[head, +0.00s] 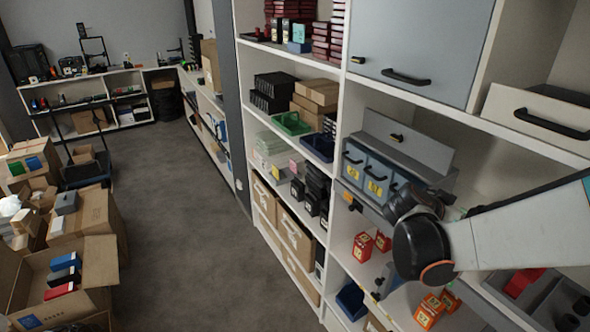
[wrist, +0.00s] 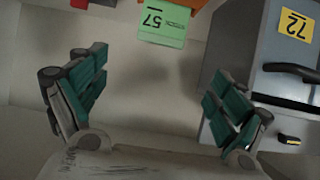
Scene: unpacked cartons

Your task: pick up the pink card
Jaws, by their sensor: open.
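A small pink patch (head: 294,167), possibly the pink card, shows on the middle shelf in the head view, beside a yellow card (head: 275,172). It is too small to be certain. No pink card shows in the wrist view. My gripper (wrist: 158,97) is open and empty, with its two green-padded fingers wide apart over a pale shelf surface. A green card marked 57 (wrist: 163,24) lies beyond the fingertips, apart from them.
A grey drawer unit with a yellow 72 label (wrist: 296,25) stands close to my right finger in the wrist view. Red-yellow boxes (head: 363,246) and orange boxes (head: 430,312) stand on shelves near my arm. Open cartons (head: 95,272) line the left; grey floor (head: 175,230) between is clear.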

